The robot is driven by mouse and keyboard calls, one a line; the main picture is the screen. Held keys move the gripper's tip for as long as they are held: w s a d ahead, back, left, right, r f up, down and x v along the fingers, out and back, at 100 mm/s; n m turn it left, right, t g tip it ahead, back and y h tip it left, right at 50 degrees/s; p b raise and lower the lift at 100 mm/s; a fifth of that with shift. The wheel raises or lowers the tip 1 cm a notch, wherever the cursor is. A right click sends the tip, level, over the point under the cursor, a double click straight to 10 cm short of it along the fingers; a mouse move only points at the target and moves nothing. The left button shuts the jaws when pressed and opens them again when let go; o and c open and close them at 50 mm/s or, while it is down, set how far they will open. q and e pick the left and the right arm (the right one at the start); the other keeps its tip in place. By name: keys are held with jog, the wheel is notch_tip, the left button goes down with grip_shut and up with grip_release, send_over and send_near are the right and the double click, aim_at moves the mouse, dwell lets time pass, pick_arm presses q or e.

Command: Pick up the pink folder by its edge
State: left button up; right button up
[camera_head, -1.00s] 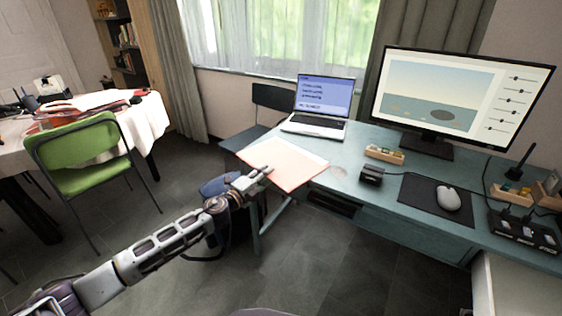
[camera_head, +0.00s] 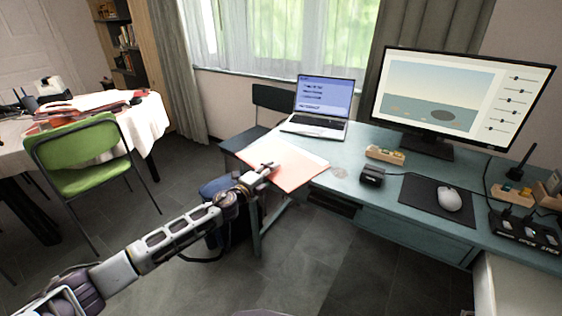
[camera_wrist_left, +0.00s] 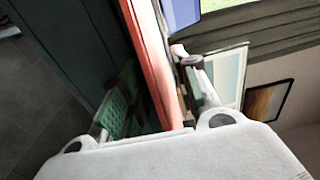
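The pink folder (camera_head: 295,168) lies flat on the left end of the teal desk (camera_head: 345,185), its front-left edge at the desk's end. My left gripper (camera_head: 268,170) is at that edge. In the left wrist view the folder (camera_wrist_left: 150,60) shows nearly edge-on as a pink strip running between the two fingers of my left gripper (camera_wrist_left: 158,95). The fingers stand apart with a gap on the folder's left side. The right finger is close to the folder; whether it touches is unclear. My right gripper is not in view.
A laptop (camera_head: 318,107) stands behind the folder. A black box (camera_head: 371,176), a small wooden tray (camera_head: 385,155), a monitor (camera_head: 455,100) and a mouse (camera_head: 449,199) are further right. A dark chair (camera_head: 275,110) and a blue bag (camera_head: 222,187) are near the desk's left end.

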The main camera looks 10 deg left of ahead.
pick_arm(q)
jog(key=shift+c, duration=0.4)
grip_shut()
jog(key=shift+r, duration=0.1)
jog(key=shift+r, duration=0.15)
jog(key=shift+r+p, duration=0.65)
jog(key=shift+r, duration=0.2)
notch_tip(320, 180, up, 6)
jog(key=p, duration=0.3)
jog(key=shift+f, duration=0.2)
jog(key=shift+r+p, duration=0.5)
jog(key=shift+r, duration=0.65)
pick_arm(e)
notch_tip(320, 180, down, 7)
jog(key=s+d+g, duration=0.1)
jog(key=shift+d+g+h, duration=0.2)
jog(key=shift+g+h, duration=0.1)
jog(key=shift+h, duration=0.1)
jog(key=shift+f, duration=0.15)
pick_arm(q)
jog(key=shift+f, duration=0.1)
